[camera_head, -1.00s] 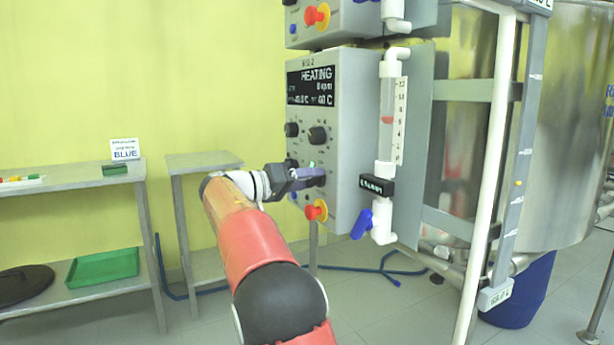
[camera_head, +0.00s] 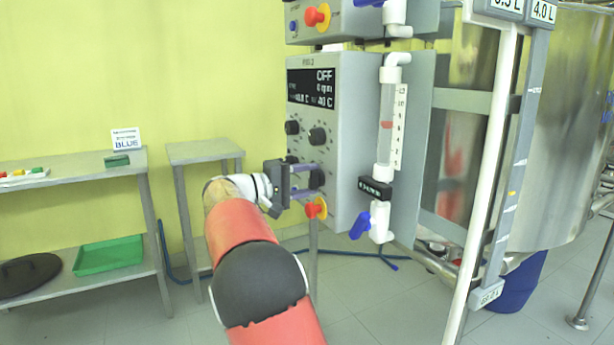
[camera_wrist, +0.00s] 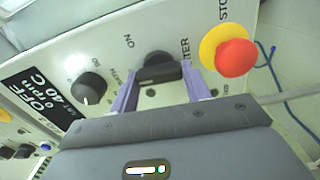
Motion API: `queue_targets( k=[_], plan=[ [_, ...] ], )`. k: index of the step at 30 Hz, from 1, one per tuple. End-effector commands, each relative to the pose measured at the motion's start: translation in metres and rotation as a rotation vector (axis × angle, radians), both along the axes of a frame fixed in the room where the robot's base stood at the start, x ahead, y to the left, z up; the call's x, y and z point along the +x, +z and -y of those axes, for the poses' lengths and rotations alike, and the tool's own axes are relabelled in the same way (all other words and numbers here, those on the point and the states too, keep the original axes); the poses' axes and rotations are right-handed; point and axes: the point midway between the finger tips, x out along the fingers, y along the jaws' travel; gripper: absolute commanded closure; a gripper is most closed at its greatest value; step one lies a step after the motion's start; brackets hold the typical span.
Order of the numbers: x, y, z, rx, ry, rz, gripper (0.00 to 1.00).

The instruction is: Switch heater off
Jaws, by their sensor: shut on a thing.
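The grey control box (camera_head: 345,130) has a black display (camera_head: 312,87) that reads OFF, with 0 rpm and 40 C below. The black heater knob (camera_wrist: 158,64) sits at the lower part of the panel; its label is partly hidden, showing "TER" and "ON". My gripper (camera_head: 316,178) is at the panel, its two purple fingers on either side of this knob. In the wrist view, my gripper (camera_wrist: 160,82) is shut on the knob.
A red stop button on a yellow ring (camera_wrist: 232,56) is close beside the fingers. Another black knob (camera_wrist: 89,88) is on the other side. A valve with a blue handle (camera_head: 360,226) hangs right of the box. Two grey tables (camera_head: 205,150) stand at left.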

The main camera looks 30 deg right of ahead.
Motion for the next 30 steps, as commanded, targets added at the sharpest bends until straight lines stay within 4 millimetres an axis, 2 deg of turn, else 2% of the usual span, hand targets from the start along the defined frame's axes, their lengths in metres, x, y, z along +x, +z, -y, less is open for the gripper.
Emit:
queue_targets(
  k=[9,21,22,26,30],
  plan=[
    [0.0009,-0.0001,-0.0007,-0.003,0.004,-0.069,0.76],
    [0.0010,-0.0004,-0.0008,-0.003,0.004,-0.074,0.76],
    [0.0010,-0.0004,-0.0008,-0.003,0.004,-0.074,0.49],
    [0.0008,-0.0005,-0.0006,-0.003,0.003,-0.073,0.32],
    [0.0005,-0.0004,-0.0004,-0.003,0.002,-0.073,0.31]
  ],
)
